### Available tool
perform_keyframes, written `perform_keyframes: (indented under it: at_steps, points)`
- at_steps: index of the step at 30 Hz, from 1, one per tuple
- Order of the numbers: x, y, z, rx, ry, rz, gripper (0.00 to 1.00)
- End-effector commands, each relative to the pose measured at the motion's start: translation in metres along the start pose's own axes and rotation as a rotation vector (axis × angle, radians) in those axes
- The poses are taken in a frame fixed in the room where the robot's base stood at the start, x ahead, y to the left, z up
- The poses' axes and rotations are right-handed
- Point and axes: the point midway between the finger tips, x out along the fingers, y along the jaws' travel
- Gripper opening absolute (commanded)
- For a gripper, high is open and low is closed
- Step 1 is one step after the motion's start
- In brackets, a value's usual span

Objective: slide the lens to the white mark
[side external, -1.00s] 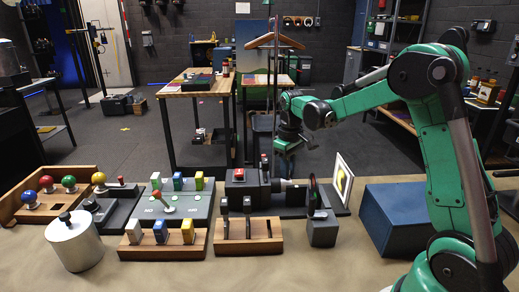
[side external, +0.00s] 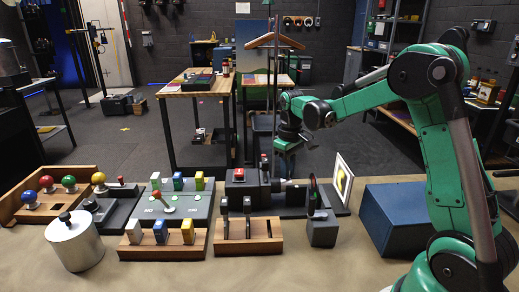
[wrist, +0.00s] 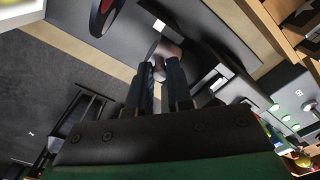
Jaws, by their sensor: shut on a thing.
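My gripper (wrist: 165,80) is shut on a small grey cylindrical piece (wrist: 168,50), which I take to be the lens's handle; the fingers hide much of it. In the side external view my gripper (side external: 286,155) is above the dark rail (side external: 290,212), between the box with a red button (side external: 240,190) and a red-rimmed disc (side external: 312,192). I cannot tell whether that disc is the lens. The disc also shows in the wrist view (wrist: 102,14). Two white marks show in the wrist view, one at the upper middle (wrist: 158,25) and another right of the fingers (wrist: 218,84).
A blue box (side external: 392,215) is further right. A wooden block with dark levers (side external: 250,245) stands in front, with switch panels (side external: 185,217) and a metal pot (side external: 75,245) to the left.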

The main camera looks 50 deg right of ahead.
Motion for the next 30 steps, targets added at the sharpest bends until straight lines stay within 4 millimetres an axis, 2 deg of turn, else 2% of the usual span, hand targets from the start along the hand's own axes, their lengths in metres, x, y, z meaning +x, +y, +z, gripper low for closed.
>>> perform_keyframes:
  at_steps: [7, 14, 15, 17, 18, 26, 30]
  points:
    - [-0.001, 0.013, 0.014, 0.003, -0.002, -0.002, 0.00]
    - [-0.001, 0.013, 0.014, 0.000, -0.002, -0.002, 0.00]
    - [-0.001, 0.013, 0.014, 0.000, -0.003, -0.002, 0.27]
    - [-0.001, 0.013, 0.014, 0.000, -0.002, -0.002, 0.44]
    - [0.000, 0.013, 0.014, 0.000, -0.002, -0.002, 0.48]
    - [-0.001, 0.013, 0.013, 0.000, -0.001, -0.001, 0.48]
    - [-0.010, 0.013, 0.013, 0.000, -0.001, -0.001, 0.48]
